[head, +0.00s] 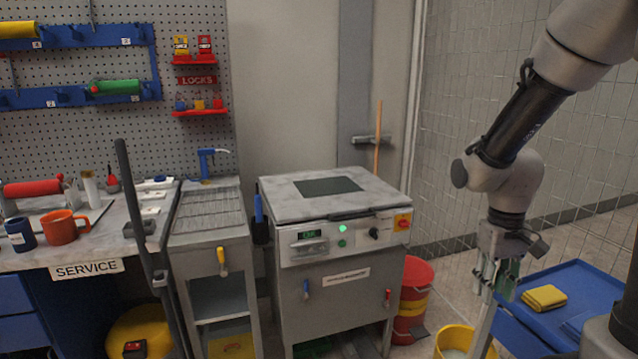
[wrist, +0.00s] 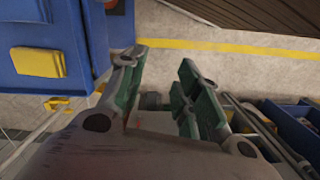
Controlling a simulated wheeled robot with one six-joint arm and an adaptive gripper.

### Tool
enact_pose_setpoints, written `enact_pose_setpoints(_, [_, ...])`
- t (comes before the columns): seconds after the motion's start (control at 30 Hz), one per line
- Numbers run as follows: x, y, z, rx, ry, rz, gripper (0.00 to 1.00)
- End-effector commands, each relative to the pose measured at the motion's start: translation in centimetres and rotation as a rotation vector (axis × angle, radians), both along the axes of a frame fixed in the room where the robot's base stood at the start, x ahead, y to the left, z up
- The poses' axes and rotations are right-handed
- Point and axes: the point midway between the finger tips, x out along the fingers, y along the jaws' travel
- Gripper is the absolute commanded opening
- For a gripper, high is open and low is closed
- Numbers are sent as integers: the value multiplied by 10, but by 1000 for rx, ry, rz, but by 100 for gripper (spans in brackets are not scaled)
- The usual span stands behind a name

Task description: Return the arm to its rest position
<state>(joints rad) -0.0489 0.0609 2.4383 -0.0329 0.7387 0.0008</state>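My arm reaches in from the upper right of the head view and hangs down. My gripper (head: 499,283) points downward at the right, left of a blue tray-like surface. In the wrist view my gripper (wrist: 158,88) has its green-padded fingers apart. Nothing shows between them except the floor, so it is open and empty.
The blue surface (head: 558,282) bears a yellow folded cloth (head: 544,297), close to the right of my gripper. A yellow bucket (head: 455,341) stands below left of it. The machine cabinet (head: 330,295) and red bin (head: 412,300) stand further left. A yellow floor line (wrist: 230,48) crosses the wrist view.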

Motion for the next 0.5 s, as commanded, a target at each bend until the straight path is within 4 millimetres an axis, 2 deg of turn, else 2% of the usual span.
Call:
enact_pose_setpoints(0.03, [-17, -1, 23, 3, -13, -11, 33])
enact_pose_setpoints(0.2, [-69, -4, 79, 18, -75, -42, 33])
enact_pose_setpoints(0.3, [-86, -5, 104, 28, -176, -53, 33])
enact_pose_setpoints(0.5, [-101, -7, 144, 38, -386, -65, 33])
